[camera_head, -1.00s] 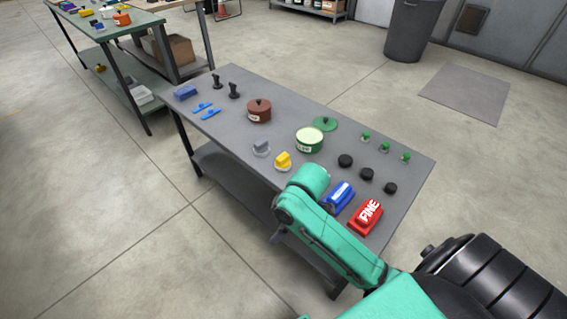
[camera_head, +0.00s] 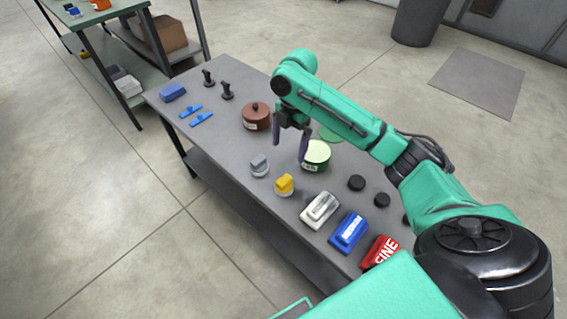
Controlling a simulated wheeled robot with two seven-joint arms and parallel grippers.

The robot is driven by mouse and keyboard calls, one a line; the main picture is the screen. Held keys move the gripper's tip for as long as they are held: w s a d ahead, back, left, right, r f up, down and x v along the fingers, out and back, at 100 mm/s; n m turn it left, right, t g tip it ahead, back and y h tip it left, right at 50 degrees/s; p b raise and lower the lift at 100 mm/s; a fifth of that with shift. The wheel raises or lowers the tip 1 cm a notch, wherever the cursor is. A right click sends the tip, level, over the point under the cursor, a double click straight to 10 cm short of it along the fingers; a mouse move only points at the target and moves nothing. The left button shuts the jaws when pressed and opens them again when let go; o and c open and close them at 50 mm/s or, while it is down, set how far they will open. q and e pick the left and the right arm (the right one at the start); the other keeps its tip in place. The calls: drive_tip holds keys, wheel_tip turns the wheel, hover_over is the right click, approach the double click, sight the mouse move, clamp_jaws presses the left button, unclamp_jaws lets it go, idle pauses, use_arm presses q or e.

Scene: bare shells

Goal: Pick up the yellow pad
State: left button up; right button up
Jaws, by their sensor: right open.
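The yellow pad (camera_head: 284,184) is a small yellow piece on a pale round base, near the front edge of the grey table (camera_head: 227,151). A similar grey pad (camera_head: 259,164) stands just left of it. My right gripper (camera_head: 289,148) hangs fingers down above the table, above and behind the yellow pad, apart from it. It is open and nothing shows between its fingers. My left gripper is not in view.
An open green tin (camera_head: 316,155) and a brown lidded tin (camera_head: 256,116) stand close to the gripper. White (camera_head: 320,210), blue (camera_head: 348,232) and red (camera_head: 379,252) blocks line the front right. Blue clips (camera_head: 201,119) lie left. The left-front tabletop is clear.

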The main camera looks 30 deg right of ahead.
sight(284, 179)
drive_tip(key=s+f, duration=0.1)
drive_tip(key=a+f, duration=0.1)
drive_tip(key=s+a+f, duration=0.1)
drive_tip(key=f, duration=0.1)
drive_tip(key=shift+s+f, duration=0.1)
drive_tip(key=shift+s, duration=0.2)
wheel_tip(284, 179, down, 3)
drive_tip(key=shift+a, duration=0.1)
drive_tip(key=f, duration=0.5)
drive_tip(key=shift+a+f, duration=0.2)
drive_tip(key=shift+f, duration=0.05)
drive_tip(key=shift+w+f, duration=0.1)
drive_tip(key=shift+c, duration=1.2)
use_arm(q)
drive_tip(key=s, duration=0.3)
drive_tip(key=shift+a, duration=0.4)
use_arm(e)
drive_tip(key=c, duration=1)
drive_tip(key=shift+c, duration=0.2)
use_arm(q)
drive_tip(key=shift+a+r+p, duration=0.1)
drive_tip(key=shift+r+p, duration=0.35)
drive_tip(key=shift+p, duration=0.1)
use_arm(e)
wheel_tip(284, 179, up, 20)
